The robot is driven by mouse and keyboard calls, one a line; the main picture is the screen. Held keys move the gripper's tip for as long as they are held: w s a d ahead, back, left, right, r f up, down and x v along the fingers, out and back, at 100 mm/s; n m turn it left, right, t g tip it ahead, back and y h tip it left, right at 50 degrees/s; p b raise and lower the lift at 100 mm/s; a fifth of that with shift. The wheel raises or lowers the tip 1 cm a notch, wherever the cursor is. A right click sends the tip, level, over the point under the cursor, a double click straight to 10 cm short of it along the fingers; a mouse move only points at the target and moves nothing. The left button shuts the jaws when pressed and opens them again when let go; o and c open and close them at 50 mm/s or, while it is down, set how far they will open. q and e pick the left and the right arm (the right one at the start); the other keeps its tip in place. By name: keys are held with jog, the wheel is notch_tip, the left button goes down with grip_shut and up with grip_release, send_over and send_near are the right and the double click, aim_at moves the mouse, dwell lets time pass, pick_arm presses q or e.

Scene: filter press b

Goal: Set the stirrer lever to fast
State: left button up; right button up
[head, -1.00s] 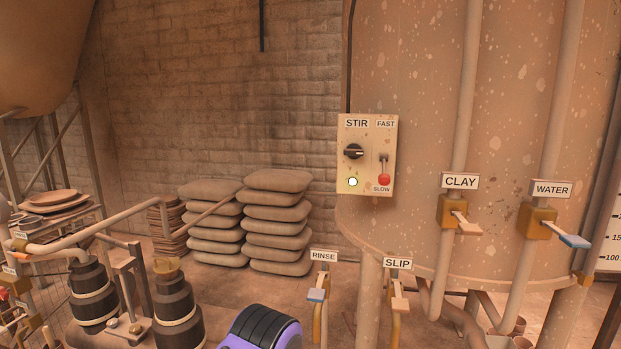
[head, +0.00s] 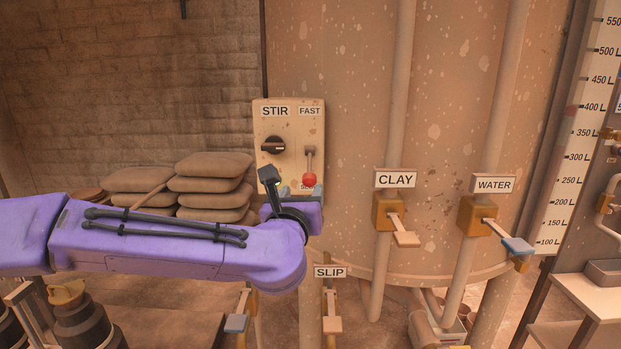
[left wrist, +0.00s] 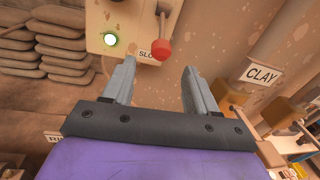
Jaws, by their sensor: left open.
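The stirrer box (head: 290,125) is a cream panel on the tank, labelled STIR, with a black rotary knob (head: 273,146). The stirrer lever (head: 309,180) has a red knob at the bottom of its slot, by SLOW, below the FAST label (head: 310,111). My right gripper is not in view.
The CLAY valve (head: 391,212) and WATER valve (head: 479,217) stand on pipes to the right. The SLIP valve (head: 331,310) is below. Stacked sacks (head: 205,185) lie behind my left arm. A level scale (head: 575,150) stands at far right.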

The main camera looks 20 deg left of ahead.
aim_at(308, 183)
pick_arm(q)
jog(key=w+p, duration=0.1)
jog(key=w, duration=0.1)
jog(key=w+p, duration=0.1)
jog(key=w, duration=0.2)
jog(key=w+a+p, duration=0.1)
jog(key=w, duration=0.2)
jog(key=shift+w+p, duration=0.2)
jog(key=shift+p, duration=0.15)
jog(key=shift+w+f, duration=0.15)
jog(key=shift+w, duration=0.2)
jog(key=shift+s, duration=0.1)
grip_shut()
